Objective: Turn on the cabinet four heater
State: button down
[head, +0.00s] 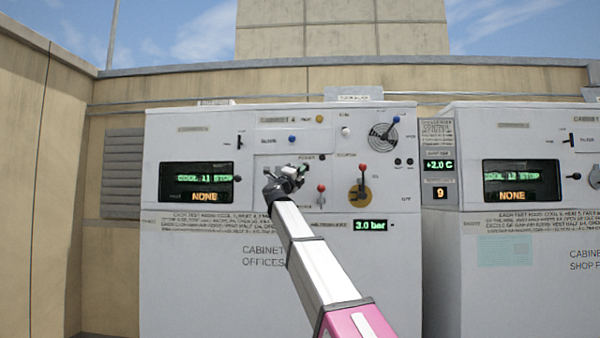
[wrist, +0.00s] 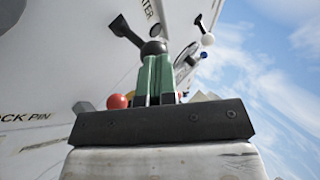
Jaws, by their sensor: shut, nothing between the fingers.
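The left cabinet (head: 200,265), with a "CABINET 4" plate at its top, stands in front of me. My gripper (head: 301,169) is at the middle of its control panel. In the wrist view its green fingers (wrist: 153,58) are shut together and hold nothing. A black ball knob (wrist: 153,47) shows right at the fingertips; I cannot tell whether they touch. A black lever (wrist: 125,31) reaches up and left beside it, near a label whose visible part ends in "TER". In the head view my gripper hides this part of the panel, so the heater control's position is unclear.
A red knob (head: 321,188) sits just right of my gripper, and a red ball (wrist: 117,101) shows beside the fingers. A red-topped lever on a yellow disc (head: 360,192) is farther right. The display (head: 196,182) reads "NONE" below. A second cabinet (head: 520,250) stands right.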

jog(key=shift+r, duration=1.65)
jog(key=shift+r, duration=0.15)
